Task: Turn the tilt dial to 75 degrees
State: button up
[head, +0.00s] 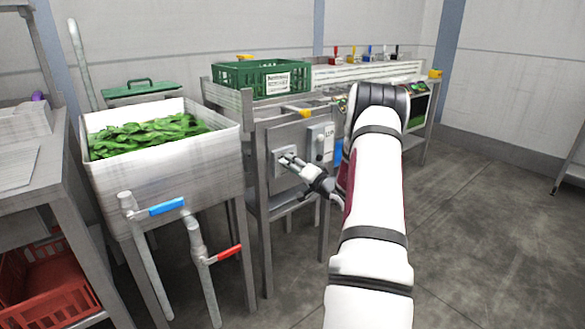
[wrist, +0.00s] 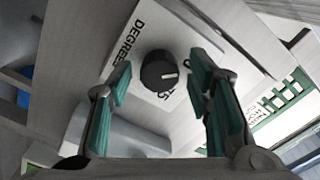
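The tilt dial (wrist: 159,72) is a round black knob with a white pointer line. It sits on a white plate (wrist: 128,68) printed "DEGREES" and partly hidden numbers. In the wrist view the pointer line points right; I cannot tell the exact reading. My gripper (wrist: 160,92) is open, with its teal finger pads on either side of the view and the dial between and beyond them, apart from both. In the head view my gripper (head: 287,160) is at the front of the grey panel (head: 285,176), and the dial is mostly hidden behind it.
A white sink of leafy greens (head: 190,170) stands left of the panel, with blue-handled (head: 166,206) and red-handled (head: 229,253) valves in front. A green crate (head: 240,76) is behind. A switch box (head: 320,142) is right of the dial. Floor at right is clear.

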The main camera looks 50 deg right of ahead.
jog(key=c, duration=0.8)
jog(key=shift+c, duration=0.2)
jog(key=shift+m, duration=0.3)
jog(key=m+p, duration=0.1)
jog(key=m, duration=1.6)
jog(key=shift+m, duration=0.3)
jog(key=o, duration=1.2)
